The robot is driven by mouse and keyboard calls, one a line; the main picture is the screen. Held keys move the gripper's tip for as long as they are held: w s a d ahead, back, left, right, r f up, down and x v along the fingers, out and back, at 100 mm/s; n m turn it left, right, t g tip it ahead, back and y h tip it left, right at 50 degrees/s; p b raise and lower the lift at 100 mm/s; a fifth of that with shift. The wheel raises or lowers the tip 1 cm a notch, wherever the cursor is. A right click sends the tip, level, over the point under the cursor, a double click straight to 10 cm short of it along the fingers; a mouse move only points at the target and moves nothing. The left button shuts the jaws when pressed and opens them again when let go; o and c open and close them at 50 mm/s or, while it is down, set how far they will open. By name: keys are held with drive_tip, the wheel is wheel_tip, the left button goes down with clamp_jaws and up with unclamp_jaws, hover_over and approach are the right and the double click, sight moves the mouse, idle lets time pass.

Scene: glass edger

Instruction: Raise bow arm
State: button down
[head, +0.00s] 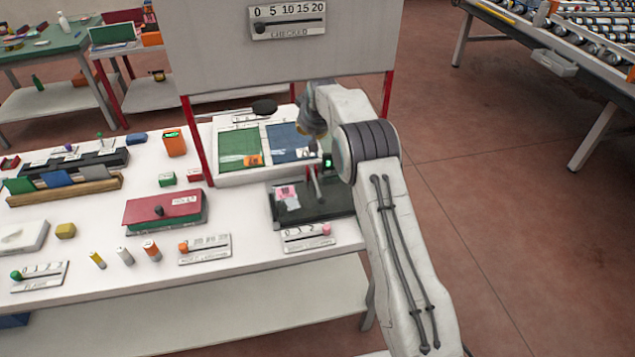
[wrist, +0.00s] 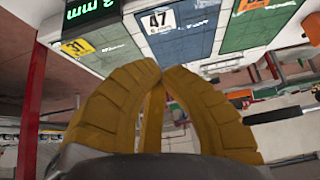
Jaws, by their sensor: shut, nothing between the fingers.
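My gripper (wrist: 153,85) is shut and empty in the wrist view, its yellow-brown ridged fingers meeting at the tips. In the head view my wrist hangs above the back right of the white table, and the fingertips are hard to make out. Below it is a dark plate (head: 335,205) with a thin grey upright piece (head: 316,188), which may be the bow arm; I cannot tell for sure. A small black box with a green display (head: 327,161) stands behind it, partly beside my arm. The wrist view shows a green "3 mm" display (wrist: 95,9) at the top left.
Green (head: 239,147) and blue (head: 289,142) panels lie in a white tray behind the plate. A grey board (head: 280,60) on red posts stands over the table. A red box (head: 163,208) and slider scales (head: 206,248) lie to the left. Open floor is at right.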

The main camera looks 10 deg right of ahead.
drive_tip(key=shift+w+p, duration=0.7)
drive_tip(key=shift+p, duration=0.4)
drive_tip(key=shift+w, duration=0.1)
drive_tip(key=c, duration=1.9)
unclamp_jaws()
drive_tip(key=shift+c, duration=0.2)
drive_tip(key=o, duration=0.8)
drive_tip(key=s+r+b, duration=0.3)
drive_tip(key=s+b, duration=0.4)
drive_tip(key=b, duration=0.1)
